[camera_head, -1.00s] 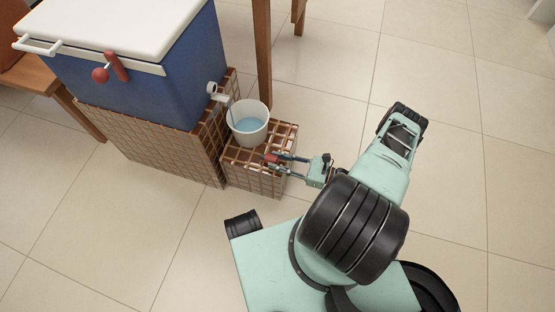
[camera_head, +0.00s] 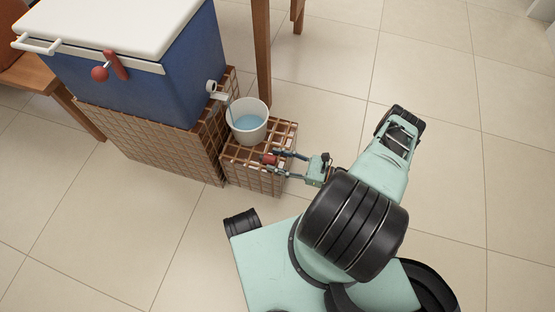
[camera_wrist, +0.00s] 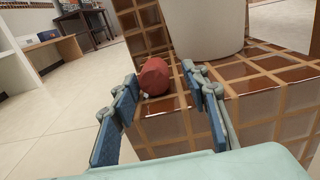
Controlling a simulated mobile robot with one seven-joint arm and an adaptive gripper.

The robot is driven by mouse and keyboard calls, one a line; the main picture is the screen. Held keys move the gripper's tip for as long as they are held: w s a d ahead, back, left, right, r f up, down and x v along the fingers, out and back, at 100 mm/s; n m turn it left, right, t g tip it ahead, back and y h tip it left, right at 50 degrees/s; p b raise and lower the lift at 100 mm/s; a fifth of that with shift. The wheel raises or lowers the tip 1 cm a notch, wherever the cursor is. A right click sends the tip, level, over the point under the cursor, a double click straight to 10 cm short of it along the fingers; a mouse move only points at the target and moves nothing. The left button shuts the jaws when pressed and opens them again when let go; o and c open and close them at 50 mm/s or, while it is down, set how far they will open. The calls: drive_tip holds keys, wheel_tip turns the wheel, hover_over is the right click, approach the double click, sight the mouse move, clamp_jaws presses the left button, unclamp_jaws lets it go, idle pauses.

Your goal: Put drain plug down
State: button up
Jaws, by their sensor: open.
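The drain plug (camera_wrist: 153,77) is a small red faceted piece. In the wrist view it rests on the front edge area of the brown crate (camera_wrist: 245,75), between and just beyond my open fingers. It also shows in the head view as a red spot (camera_head: 268,159) at my fingertips. My gripper (camera_wrist: 165,108) is open, with a blue-padded finger on each side of the plug and a visible gap to it. In the head view my gripper (camera_head: 278,162) reaches over the crate's (camera_head: 285,135) right front part.
A white bucket (camera_head: 248,124) with water stands on the crate under the spout (camera_head: 215,91) of a blue cooler (camera_head: 185,85). The cooler sits on a larger brown crate (camera_head: 150,150). A wooden table leg (camera_head: 262,60) rises behind. The tiled floor to the right is clear.

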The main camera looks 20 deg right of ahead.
drive_tip(key=shift+r, duration=0.45)
drive_tip(key=v, duration=1.2)
drive_tip(key=shift+d+r, duration=0.1)
